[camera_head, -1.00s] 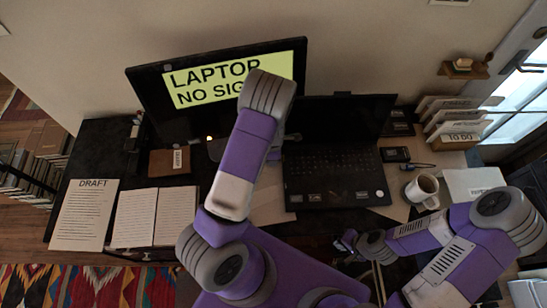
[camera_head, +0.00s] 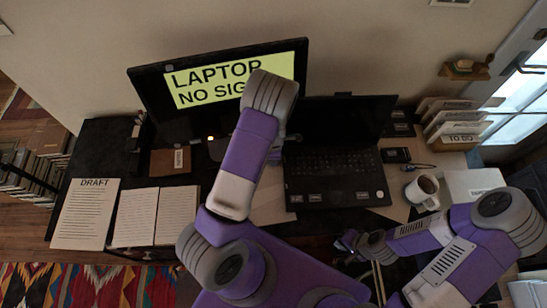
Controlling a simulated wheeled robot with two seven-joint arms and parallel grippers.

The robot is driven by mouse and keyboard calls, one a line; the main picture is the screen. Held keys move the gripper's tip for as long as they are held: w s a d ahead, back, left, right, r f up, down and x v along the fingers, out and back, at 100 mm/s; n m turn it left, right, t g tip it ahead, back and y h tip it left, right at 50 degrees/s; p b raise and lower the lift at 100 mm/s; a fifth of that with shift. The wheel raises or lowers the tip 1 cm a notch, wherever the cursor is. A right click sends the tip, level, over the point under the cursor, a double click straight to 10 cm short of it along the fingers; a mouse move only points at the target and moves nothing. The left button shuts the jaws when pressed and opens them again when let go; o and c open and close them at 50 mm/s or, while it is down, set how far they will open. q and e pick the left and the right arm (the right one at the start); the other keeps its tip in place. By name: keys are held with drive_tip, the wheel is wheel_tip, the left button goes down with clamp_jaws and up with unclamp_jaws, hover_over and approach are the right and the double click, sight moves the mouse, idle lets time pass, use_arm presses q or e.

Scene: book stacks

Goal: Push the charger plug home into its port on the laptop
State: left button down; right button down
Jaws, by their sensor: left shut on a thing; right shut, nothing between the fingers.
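The black laptop (camera_head: 338,172) stands open on the dark desk, with its screen dark and raised. My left arm reaches across the middle of the view. My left gripper (camera_head: 275,153) is at the left side of the laptop, mostly hidden behind my own forearm. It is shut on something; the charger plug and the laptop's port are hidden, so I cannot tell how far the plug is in. My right gripper (camera_head: 347,241) is shut and empty in front of the laptop's front edge, apart from it.
A monitor (camera_head: 190,115) reading "LAPTOP NO SIGNAL" stands behind my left arm. A coffee mug (camera_head: 422,190) stands to the laptop's right, near a letter rack (camera_head: 455,125). An open notebook (camera_head: 155,216) and a draft sheet (camera_head: 86,213) lie at left.

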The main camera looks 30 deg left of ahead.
idle(0.5)
use_arm(q)
drive_tip(key=shift+w+d+p, duration=0.3)
drive_tip(key=shift+w+d, duration=0.3)
drive_tip(key=shift+d, duration=0.3)
drive_tip(key=c, duration=0.9)
unclamp_jaws()
drive_tip(key=shift+d, duration=0.1)
wheel_tip(320, 180, up, 7)
drive_tip(key=shift+f+p, duration=0.1)
drive_tip(key=shift+p, duration=0.6)
drive_tip(key=shift+r, duration=0.45)
